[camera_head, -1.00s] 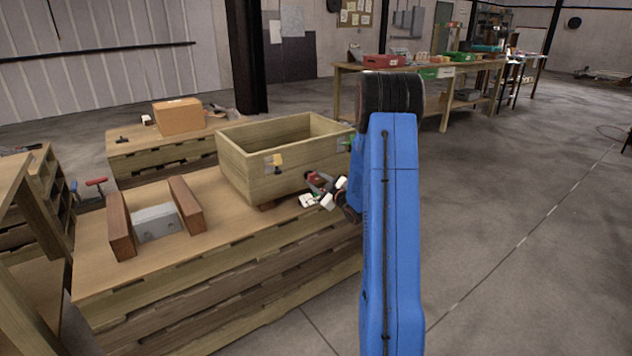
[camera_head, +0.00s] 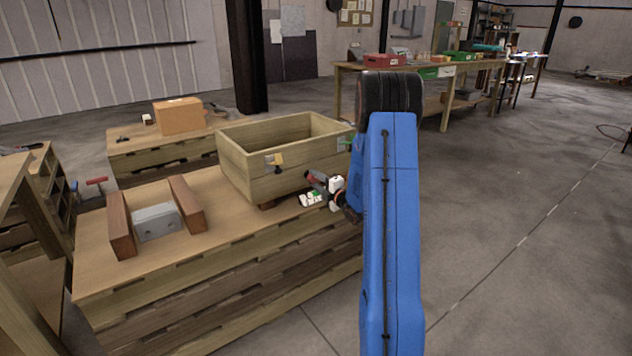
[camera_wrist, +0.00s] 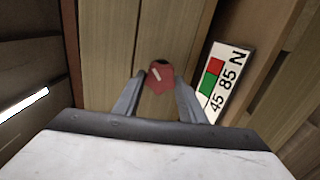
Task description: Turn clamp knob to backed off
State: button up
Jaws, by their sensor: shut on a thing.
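The clamp knob (camera_wrist: 160,76) is a red, faceted knob with a white pointer line, seen between my fingertips in the wrist view. The line points to the upper left. In the head view the red knob (camera_head: 313,177) shows small at the front of the wooden crate. My gripper (camera_wrist: 159,84) is shut on the knob, one grey finger on each side. It also shows in the head view (camera_head: 322,184), at the crate's right front. A label (camera_wrist: 222,82) with red and green patches and "45 85 N" is right of the knob.
The wooden crate (camera_head: 243,172) stands on the workbench (camera_head: 220,222). A yellow tag piece (camera_head: 277,160) is on its front. Two brown blocks flank a grey block (camera_head: 157,221) at left. Open floor lies to the right.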

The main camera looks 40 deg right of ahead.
jog(key=n, duration=0.4)
jog(key=shift+f+n, duration=0.2)
jog(key=shift+n, duration=0.1)
jog(key=n, duration=0.4)
jog(key=shift+f+n, duration=0.1)
jog(key=shift+n, duration=0.2)
jog(key=n, duration=0.4)
jog(key=shift+n, duration=0.3)
jog(key=shift+s+d+n, duration=0.1)
jog(key=shift+n, duration=2)
jog(key=o, duration=1.1)
jog(key=shift+c, duration=0.2)
